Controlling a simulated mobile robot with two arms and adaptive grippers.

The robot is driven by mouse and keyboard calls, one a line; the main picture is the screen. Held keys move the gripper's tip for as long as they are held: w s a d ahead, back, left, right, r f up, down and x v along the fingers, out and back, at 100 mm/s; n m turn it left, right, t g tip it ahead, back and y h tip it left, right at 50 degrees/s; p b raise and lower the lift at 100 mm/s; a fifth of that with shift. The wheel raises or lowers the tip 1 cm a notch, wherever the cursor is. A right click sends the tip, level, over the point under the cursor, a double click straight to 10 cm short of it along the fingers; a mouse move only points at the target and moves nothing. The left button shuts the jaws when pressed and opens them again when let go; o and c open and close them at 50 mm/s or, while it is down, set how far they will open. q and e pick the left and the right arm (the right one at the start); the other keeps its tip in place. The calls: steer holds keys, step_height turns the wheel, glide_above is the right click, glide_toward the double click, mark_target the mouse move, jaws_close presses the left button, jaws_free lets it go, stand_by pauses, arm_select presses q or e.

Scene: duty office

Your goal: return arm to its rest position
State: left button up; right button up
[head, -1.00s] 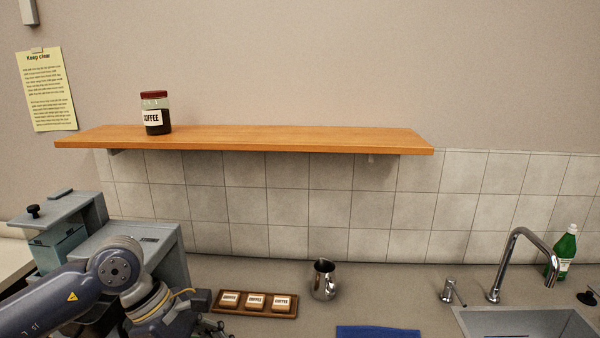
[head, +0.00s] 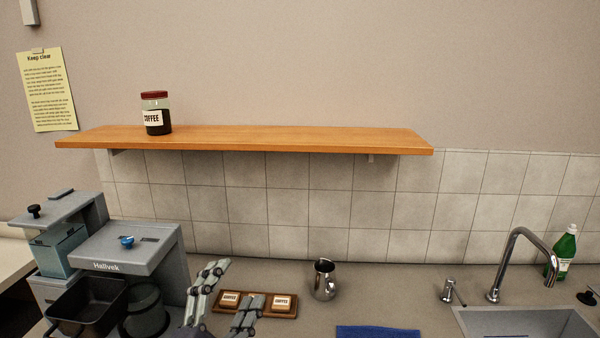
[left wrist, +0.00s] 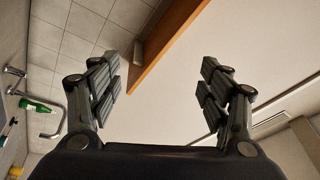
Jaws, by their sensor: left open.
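My left gripper (head: 226,308) is at the bottom of the head view, in front of the wooden tray with the coffee boxes. Its two fingers are spread and nothing is between them. In the left wrist view the open fingers (left wrist: 160,85) frame bare wall, with the shelf's edge beyond. The rest of my left arm is below the head view's edge. My right gripper is in neither view.
A grey coffee machine (head: 125,250) stands just left of the gripper. The wooden tray (head: 255,313) and a steel jug (head: 323,280) are to its right. A wooden shelf (head: 250,138) holds a coffee jar (head: 155,115). The sink (head: 525,322) is far right.

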arm_select(q)
steer(key=s+a+f+n+g+y, duration=0.3)
steer(key=a+f+n, duration=0.1)
steer(key=f, duration=0.5)
steer(key=s+a+f+n+g+y, duration=0.3)
steer(key=a+f+n+g, duration=0.15)
steer(key=f, duration=0.45)
steer(key=s+f+n+g, duration=0.35)
steer(key=s+f, duration=0.35)
steer(key=s, duration=0.3)
steer(key=s+f+n+g, duration=0.2)
steer(key=s+f+g, duration=0.4)
steer(key=s, duration=0.5)
steer(key=s+f+b+x, duration=0.1)
steer(key=s+b+x, duration=0.15)
steer(key=x, duration=1.25)
steer(key=s+f+b+x, duration=0.1)
steer(key=s+x, duration=0.3)
steer(key=x, duration=1)
steer(key=s+a+f+b, duration=0.1)
steer(key=s+f, duration=0.7)
steer(key=f, duration=0.2)
steer(key=s+a+f+m+g+b, duration=0.1)
steer(key=s+a+f+b, duration=0.1)
steer(key=s+f, duration=0.7)
steer(key=shift+s+a+f+g, duration=0.25)
steer(key=shift+a+f+g, duration=0.05)
steer(key=shift+f, duration=0.25)
